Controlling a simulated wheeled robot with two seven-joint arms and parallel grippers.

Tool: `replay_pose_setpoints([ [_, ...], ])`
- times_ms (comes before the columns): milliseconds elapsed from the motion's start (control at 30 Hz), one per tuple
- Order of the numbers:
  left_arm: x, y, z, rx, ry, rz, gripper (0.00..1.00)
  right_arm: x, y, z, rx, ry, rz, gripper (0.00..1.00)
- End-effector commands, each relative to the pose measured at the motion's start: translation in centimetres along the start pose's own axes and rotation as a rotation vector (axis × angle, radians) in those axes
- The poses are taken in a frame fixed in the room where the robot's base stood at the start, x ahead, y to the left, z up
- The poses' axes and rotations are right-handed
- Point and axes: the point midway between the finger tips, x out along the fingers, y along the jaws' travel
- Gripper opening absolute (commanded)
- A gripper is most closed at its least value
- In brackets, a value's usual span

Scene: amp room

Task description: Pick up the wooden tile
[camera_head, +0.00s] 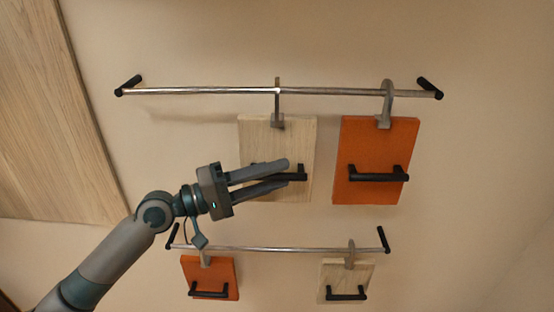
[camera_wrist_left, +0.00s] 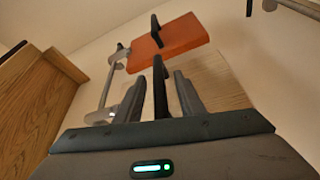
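A pale wooden tile (camera_head: 262,138) hangs by a grey hook from the upper rail, with a black bar handle (camera_head: 296,177) on its face. My left gripper (camera_head: 287,172) is in front of this tile, its fingers over the handle and partly hiding it. In the left wrist view the black handle (camera_wrist_left: 160,88) stands between the two open fingers, with a gap on each side. The wooden tile (camera_wrist_left: 222,80) shows behind the right finger there. A smaller wooden tile (camera_head: 333,278) hangs from the lower rail. My right gripper is not in view.
An orange tile (camera_head: 375,140) with a black handle hangs close to the right of the wooden one. A smaller orange tile (camera_head: 215,272) hangs at the lower left. The upper rail (camera_head: 200,91) and lower rail (camera_head: 290,249) run along the wall. A wooden panel (camera_head: 45,120) is at left.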

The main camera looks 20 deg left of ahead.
Motion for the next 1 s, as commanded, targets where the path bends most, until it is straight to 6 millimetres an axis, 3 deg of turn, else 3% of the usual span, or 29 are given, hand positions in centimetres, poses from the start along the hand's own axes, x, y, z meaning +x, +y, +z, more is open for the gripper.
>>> replay_pose_setpoints([
  [167, 0.0, 0.0, 0.0, 0.0, 0.0, 0.0, 0.35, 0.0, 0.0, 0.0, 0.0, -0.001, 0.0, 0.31],
  [300, 0.0, 0.0, 0.0, 0.0, 0.0, 0.0, 0.02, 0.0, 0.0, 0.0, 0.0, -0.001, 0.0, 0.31],
  [333, 0.0, 0.0, 0.0, 0.0, 0.0, 0.0, 0.0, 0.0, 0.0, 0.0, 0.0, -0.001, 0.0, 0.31],
  [767, 0.0, 0.3, -0.1, 0.003, 0.001, 0.002, 0.0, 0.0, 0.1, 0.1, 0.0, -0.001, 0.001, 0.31],
  [1000, 0.1, 1.5, -0.4, 0.005, 0.0, 0.003, 0.0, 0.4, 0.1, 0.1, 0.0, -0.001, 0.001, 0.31],
])
